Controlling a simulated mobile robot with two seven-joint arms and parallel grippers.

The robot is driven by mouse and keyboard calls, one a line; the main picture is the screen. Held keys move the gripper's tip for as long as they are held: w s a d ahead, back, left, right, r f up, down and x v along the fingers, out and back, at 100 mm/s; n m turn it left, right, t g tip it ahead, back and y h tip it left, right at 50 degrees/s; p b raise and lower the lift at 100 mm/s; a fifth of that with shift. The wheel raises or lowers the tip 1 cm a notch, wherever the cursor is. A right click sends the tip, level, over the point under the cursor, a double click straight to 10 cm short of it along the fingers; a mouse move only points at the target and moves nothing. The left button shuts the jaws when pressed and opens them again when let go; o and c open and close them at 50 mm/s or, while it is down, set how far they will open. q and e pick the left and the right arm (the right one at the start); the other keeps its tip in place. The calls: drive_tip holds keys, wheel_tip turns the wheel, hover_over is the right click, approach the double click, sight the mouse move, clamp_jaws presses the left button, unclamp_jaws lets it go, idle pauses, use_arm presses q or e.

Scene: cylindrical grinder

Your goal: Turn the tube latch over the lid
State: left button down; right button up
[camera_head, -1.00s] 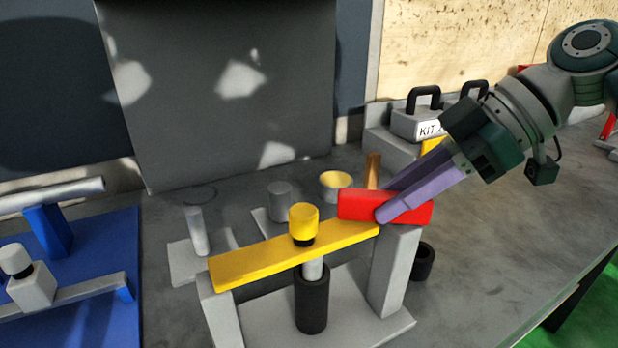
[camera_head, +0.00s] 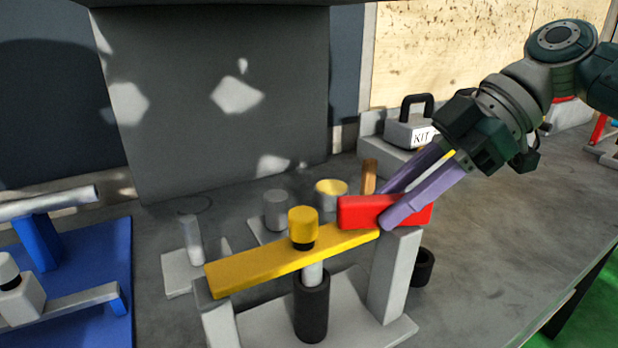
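A yellow bar (camera_head: 265,268) lies across the top of a grey stand (camera_head: 393,275), with a red block (camera_head: 360,211) at its right end. A dark tube (camera_head: 312,308) stands under the bar's middle, with a pale rod above it. A yellow knob (camera_head: 303,223) with a black base sits above the bar. I cannot make out a separate lid. My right gripper (camera_head: 384,208) has purple fingers spread apart, one in front of the red block and one behind it. The rear fingertip is hidden by the block. My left gripper is not in view.
A blue fixture (camera_head: 75,280) is at the left. Grey cylinders and a yellow-topped cup (camera_head: 331,193) stand behind the bar. A kit case (camera_head: 408,131) is at the back right. A black ring (camera_head: 423,266) lies right of the stand.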

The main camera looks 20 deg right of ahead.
drive_tip(key=o, duration=0.3)
drive_tip(key=v, duration=1)
drive_tip(key=shift+b, duration=0.45)
